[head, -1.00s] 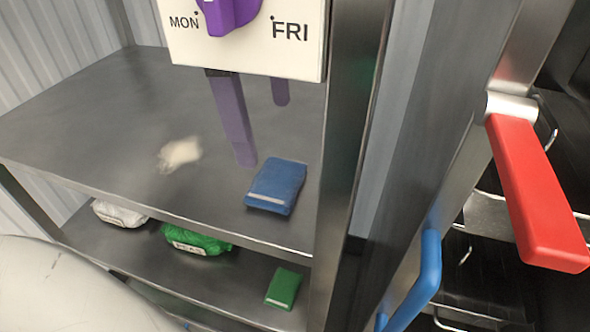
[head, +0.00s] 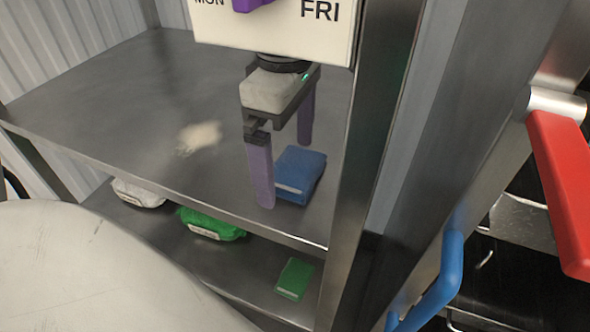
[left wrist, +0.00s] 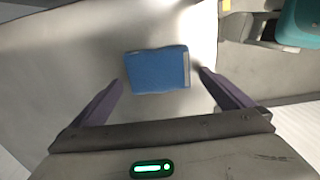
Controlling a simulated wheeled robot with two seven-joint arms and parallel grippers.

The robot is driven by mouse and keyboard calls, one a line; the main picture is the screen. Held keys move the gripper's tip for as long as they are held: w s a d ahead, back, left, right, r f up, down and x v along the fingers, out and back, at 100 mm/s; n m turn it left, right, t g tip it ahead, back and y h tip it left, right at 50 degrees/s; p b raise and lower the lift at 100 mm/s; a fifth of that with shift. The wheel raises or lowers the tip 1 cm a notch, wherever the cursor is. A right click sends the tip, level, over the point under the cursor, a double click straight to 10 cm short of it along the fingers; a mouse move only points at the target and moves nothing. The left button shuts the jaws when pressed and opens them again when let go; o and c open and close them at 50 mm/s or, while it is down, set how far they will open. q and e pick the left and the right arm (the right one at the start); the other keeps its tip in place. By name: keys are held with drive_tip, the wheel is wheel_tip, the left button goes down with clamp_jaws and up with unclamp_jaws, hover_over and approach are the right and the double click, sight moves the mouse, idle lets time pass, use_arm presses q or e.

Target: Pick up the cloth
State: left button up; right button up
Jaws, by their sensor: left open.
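The folded blue cloth (head: 301,172), with a pale band along one edge, lies on the metal upper shelf (head: 110,95) near its right post. My left gripper (head: 285,170) hangs above the shelf beside the cloth, with its two purple fingers pointing down, open and empty. In the head view one finger is in front of the cloth's left end and the other stands behind it. In the left wrist view the cloth (left wrist: 155,70) lies between and beyond the two spread fingertips. My right gripper is not in view.
A pale patch (head: 199,136) lies left on the upper shelf. The lower shelf holds a white bag (head: 138,194), a green bag (head: 210,222) and a green folded item (head: 295,279). A MON–FRI panel (head: 270,30) hangs above. Blue (head: 437,280) and red (head: 565,190) handles stand at right.

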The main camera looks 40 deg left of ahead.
sight(285, 164)
use_arm(q)
drive_tip(key=c, duration=1.1)
drive_tip(key=shift+a+r, duration=0.1)
drive_tip(key=shift+r, duration=0.1)
wheel_tip(285, 164, up, 7)
drive_tip(key=s+a, duration=0.1)
drive_tip(key=a, duration=0.5)
drive_tip(key=s+a+b, duration=0.1)
drive_tip(key=s+a, duration=0.1)
drive_tip(key=a, duration=0.4)
drive_tip(key=s+a+b, duration=0.1)
drive_tip(key=a, duration=0.6)
drive_tip(key=shift+s+a+f, duration=0.1)
drive_tip(key=shift+s+f, duration=0.15)
drive_tip(key=shift+s, duration=0.15)
